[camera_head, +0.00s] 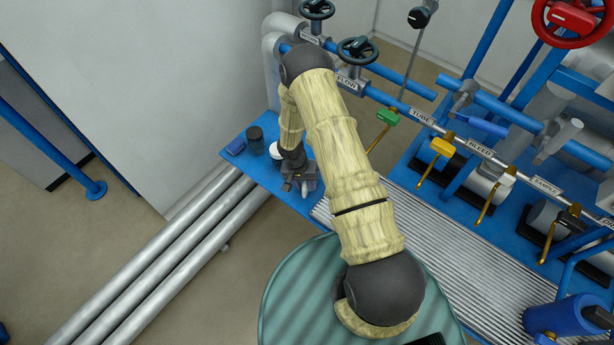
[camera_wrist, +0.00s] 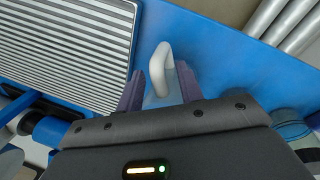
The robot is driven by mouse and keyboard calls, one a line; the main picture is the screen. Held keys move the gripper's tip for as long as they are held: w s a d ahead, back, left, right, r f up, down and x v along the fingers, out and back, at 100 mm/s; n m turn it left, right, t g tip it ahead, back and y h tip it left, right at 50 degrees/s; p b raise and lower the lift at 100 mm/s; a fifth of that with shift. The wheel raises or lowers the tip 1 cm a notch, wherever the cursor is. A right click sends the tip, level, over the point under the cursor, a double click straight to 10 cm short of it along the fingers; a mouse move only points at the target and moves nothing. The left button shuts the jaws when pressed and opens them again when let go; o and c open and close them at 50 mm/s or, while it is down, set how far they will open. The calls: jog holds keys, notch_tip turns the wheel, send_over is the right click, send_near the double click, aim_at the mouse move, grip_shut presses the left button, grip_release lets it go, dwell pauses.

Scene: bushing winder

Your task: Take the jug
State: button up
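The jug shows in the wrist view as a pale looped handle (camera_wrist: 162,58) with part of a translucent body (camera_wrist: 160,98) below it. It stands between my gripper's two dark purple fingers (camera_wrist: 160,92). The fingers are apart, with a gap visible beside the handle, and I see no firm grip on it. My gripper's black housing hides the rest of the jug. In the head view my gripper (camera_head: 300,184) is low over the blue bench top (camera_head: 318,211), with a small pale part of the jug (camera_head: 306,190) beside it.
A ribbed grate (camera_head: 440,235) lies to the right. Pipes with valve handles (camera_head: 388,118) run behind. A green drum (camera_head: 300,290) is in front.

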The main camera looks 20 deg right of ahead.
jog(key=shift+c, duration=0.5)
grip_shut()
jog(key=shift+w, duration=0.1)
notch_tip(320, 180, up, 10)
jog(key=shift+b, duration=0.75)
